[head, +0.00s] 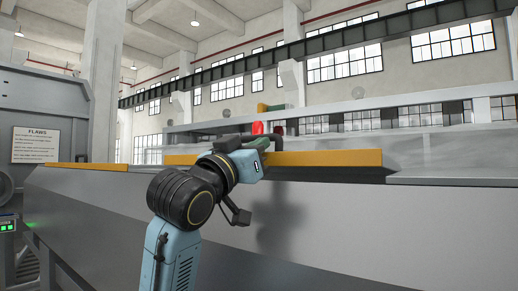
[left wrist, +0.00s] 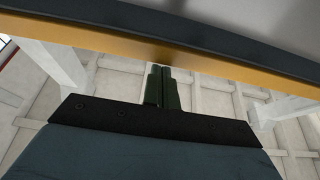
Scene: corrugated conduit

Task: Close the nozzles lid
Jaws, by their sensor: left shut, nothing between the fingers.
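A long yellow strip (head: 325,158) runs along the top edge of the grey machine; I take it for the edge of the nozzles lid, but cannot be sure. A dark band lies under its right part. My left gripper (head: 277,142) is at the strip's upper side, partly hidden by my own wrist. In the left wrist view my left gripper (left wrist: 162,72) has its two dark green fingers together, empty. Their tips are near a yellow edge (left wrist: 120,47) below a dark and grey panel; I cannot tell if they touch it. My right gripper is not in view.
The grey machine front (head: 370,225) fills the lower right, with my arm's shadow on it. Another yellow strip (head: 88,166) lies to the left. A red lamp-like part (head: 257,128) shows behind my wrist. A sign (head: 36,145) is on the left cabinet.

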